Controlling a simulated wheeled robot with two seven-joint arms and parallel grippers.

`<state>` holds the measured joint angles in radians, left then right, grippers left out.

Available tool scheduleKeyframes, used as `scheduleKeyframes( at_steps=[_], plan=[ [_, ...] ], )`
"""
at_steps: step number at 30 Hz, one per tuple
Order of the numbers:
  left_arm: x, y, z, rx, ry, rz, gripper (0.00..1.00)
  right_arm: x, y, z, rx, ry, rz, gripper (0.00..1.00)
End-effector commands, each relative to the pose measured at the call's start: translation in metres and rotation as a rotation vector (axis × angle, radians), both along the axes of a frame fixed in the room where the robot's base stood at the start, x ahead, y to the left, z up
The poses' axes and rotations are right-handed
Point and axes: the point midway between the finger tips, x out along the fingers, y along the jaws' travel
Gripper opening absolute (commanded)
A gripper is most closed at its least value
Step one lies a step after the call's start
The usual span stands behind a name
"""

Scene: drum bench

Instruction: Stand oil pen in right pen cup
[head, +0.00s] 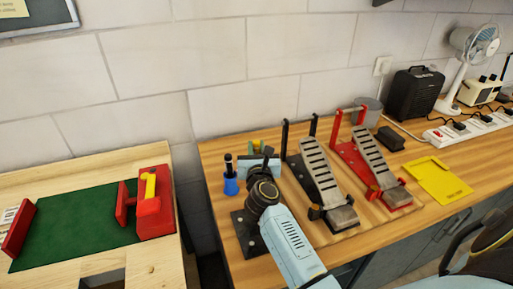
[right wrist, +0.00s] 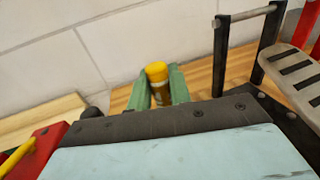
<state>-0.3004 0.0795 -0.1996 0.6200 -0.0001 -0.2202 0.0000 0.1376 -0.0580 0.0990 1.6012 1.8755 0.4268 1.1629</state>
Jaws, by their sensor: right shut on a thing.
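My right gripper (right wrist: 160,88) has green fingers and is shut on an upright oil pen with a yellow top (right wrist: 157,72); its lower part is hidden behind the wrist. In the head view the right gripper (head: 263,146) is over the back left of the wooden bench, just right of and behind a blue pen cup (head: 231,185). A dark pen (head: 228,163) stands in that cup. No second blue cup shows, so I cannot tell whether this is the right one. My left gripper is out of view.
A grey-black pedal (head: 325,183) and a red-framed pedal (head: 376,165) stand right of my arm. Behind them is a grey pot (head: 368,112). A yellow sheet (head: 438,180) lies further right. A gap separates the bench from the left table with its green mat (head: 85,225).

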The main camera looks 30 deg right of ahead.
Motion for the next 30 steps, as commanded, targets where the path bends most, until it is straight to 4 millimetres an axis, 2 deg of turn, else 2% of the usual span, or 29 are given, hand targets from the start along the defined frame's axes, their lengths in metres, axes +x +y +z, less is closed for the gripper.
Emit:
scheduleKeyframes(
  at_steps=[4, 5, 6, 11, 19, 22, 26, 30],
  plan=[
    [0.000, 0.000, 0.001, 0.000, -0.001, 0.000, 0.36, 0.000, 0.000, 0.001, 0.000, 0.000, 0.000, 0.10],
    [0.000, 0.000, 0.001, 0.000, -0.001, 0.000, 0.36, 0.000, 0.000, 0.001, 0.000, 0.000, 0.000, 0.21],
    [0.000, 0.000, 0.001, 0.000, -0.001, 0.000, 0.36, 0.000, 0.000, 0.001, 0.000, 0.000, 0.000, 0.26],
    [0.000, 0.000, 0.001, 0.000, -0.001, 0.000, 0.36, 0.000, 0.000, 0.001, 0.000, 0.000, 0.000, 0.45],
    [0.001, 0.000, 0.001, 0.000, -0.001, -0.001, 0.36, -0.001, 0.001, 0.000, 0.000, 0.000, 0.000, 0.45],
    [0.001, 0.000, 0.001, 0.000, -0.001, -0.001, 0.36, -0.007, 0.004, 0.000, 0.000, 0.001, 0.001, 0.45],
    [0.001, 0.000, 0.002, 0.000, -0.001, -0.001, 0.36, -0.025, 0.014, 0.000, 0.002, 0.002, 0.000, 0.45],
    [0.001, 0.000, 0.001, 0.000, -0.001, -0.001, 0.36, -0.054, 0.029, -0.001, 0.002, 0.002, 0.000, 0.45]
  ],
)
